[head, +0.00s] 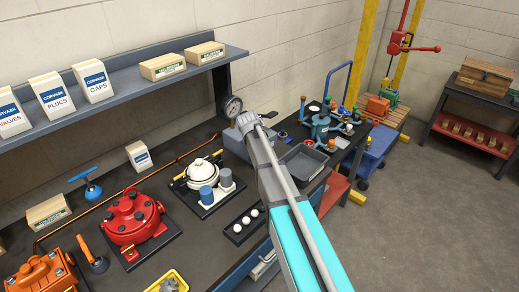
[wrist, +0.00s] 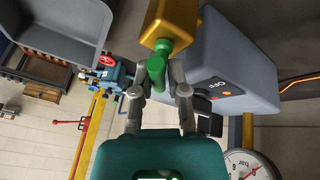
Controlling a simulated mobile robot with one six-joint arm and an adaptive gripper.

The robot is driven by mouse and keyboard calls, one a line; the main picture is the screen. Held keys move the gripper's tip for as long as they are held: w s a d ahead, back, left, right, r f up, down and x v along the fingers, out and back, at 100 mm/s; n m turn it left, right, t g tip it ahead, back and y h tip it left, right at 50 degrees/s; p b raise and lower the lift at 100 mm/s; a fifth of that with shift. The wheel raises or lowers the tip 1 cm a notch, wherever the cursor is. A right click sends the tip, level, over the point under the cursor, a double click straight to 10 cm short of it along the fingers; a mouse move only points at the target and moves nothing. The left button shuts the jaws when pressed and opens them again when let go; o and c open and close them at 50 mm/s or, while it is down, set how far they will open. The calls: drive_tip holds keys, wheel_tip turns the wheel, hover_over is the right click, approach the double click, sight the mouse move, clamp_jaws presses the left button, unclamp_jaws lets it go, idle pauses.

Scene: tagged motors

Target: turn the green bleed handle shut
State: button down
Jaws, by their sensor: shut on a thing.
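In the wrist view, the green bleed handle (wrist: 157,74) sits between the fingertips of my gripper (wrist: 161,68). The fingers are closed on it, one on each side. The handle joins a brass-coloured valve block (wrist: 167,22) by a round green hub. In that view the lever runs from the hub back toward my palm. In the head view my gripper (head: 249,122) is at the back of the bench beside a pressure gauge (head: 233,107). My arm hides the handle and the valve block there.
A grey box marked OFF (wrist: 245,60) stands close beside my fingers in the wrist view. A grey tray (head: 303,160), a white-topped motor (head: 203,173) and a red motor (head: 131,215) are on the bench. A shelf (head: 120,93) with boxes runs above it.

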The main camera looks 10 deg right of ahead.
drive_tip(key=m+g+h, duration=0.1)
drive_tip(key=m, duration=0.2)
drive_tip(key=shift+s+d+m, duration=0.1)
drive_tip(key=shift+d+m, duration=0.05)
drive_tip(key=shift+m, duration=0.25)
drive_tip(key=shift+s+d+m+g, duration=0.15)
drive_tip(key=shift+m+g, duration=0.75)
drive_tip(key=shift+m, duration=0.6)
drive_tip(key=shift+s, duration=0.1)
drive_tip(key=c, duration=0.7)
unclamp_jaws()
